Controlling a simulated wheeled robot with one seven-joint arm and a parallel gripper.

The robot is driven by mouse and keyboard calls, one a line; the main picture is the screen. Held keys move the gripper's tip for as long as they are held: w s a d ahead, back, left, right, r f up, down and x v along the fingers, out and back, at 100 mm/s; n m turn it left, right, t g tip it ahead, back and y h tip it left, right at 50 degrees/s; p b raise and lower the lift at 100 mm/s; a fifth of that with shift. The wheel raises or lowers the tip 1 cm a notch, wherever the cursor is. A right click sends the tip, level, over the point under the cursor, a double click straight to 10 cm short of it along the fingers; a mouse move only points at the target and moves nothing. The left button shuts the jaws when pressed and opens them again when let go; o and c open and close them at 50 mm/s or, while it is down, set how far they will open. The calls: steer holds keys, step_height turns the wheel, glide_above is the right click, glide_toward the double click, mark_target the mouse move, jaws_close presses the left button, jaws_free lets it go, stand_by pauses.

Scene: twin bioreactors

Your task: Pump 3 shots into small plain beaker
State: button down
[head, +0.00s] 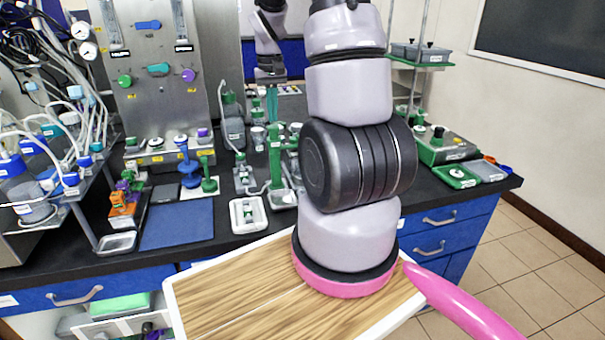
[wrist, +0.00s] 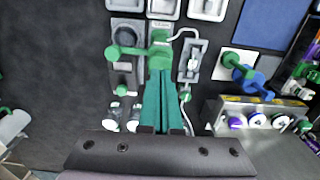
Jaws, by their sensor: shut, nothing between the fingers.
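My gripper (head: 272,100) points down with its teal fingers shut and empty, above the back part of the black bench. In the wrist view the fingers (wrist: 160,85) reach toward a green upright stand (wrist: 159,50) with a side arm and round knob; whether they touch it I cannot tell. The stand (head: 275,158) also shows in the head view. A grey bottle with a curved spout (head: 232,128), possibly the pump, stands left of it. Small clear vessels (wrist: 113,117) sit beside the fingers in the wrist view. Which one is the small plain beaker I cannot tell.
Left of the stand are a white tray (head: 249,217), a blue mat (head: 178,224) and blue and green knobbed stands (head: 188,168). A steel panel (head: 150,70) rises behind. Green-based equipment (head: 440,148) stands at right. My arm hides part of the bench.

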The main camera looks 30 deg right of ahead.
mark_target(273, 126)
stand_by(0.4)
steer(key=shift+f, duration=1.8)
steer(key=shift+r, duration=1.8)
steer(key=shift+f, duration=1.8)
steer(key=shift+r, duration=1.8)
